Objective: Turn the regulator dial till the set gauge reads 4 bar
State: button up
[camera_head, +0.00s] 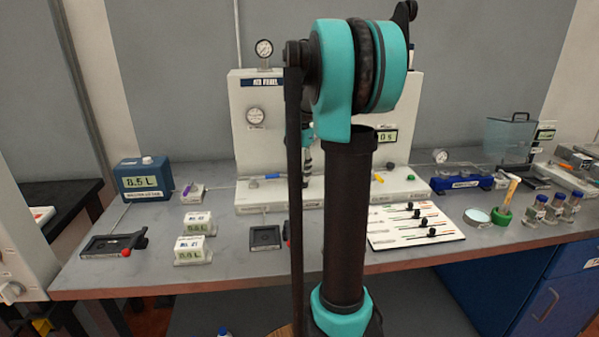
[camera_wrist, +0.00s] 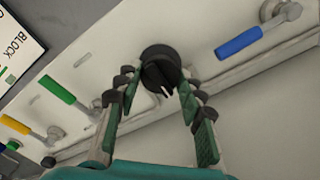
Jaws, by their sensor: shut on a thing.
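The black regulator dial (camera_wrist: 160,70) with a pale pointer mark sits on the white panel base in the wrist view. My gripper (camera_wrist: 157,82) has one finger on each side of it and is shut on it. In the head view my arm hides the dial and most of my gripper. A round gauge (camera_head: 255,116) is on the grey panel (camera_head: 240,150), and another gauge (camera_head: 264,47) stands on top of the panel. Their needles are too small to read, and I cannot tell which is the set gauge.
In the wrist view a blue-handled lever (camera_wrist: 240,43) is at right, with green (camera_wrist: 57,90) and yellow (camera_wrist: 15,124) levers at left. A sloped board with black sliders (camera_head: 415,228) and white boxes (camera_head: 194,250) stand on the bench (camera_head: 130,275).

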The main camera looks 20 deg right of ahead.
aim_at(300, 172)
dwell(0.5)
jog(key=o, duration=1.2)
jog(key=shift+c, duration=0.2)
notch_tip(300, 172, up, 12)
jog(key=shift+s, duration=0.1)
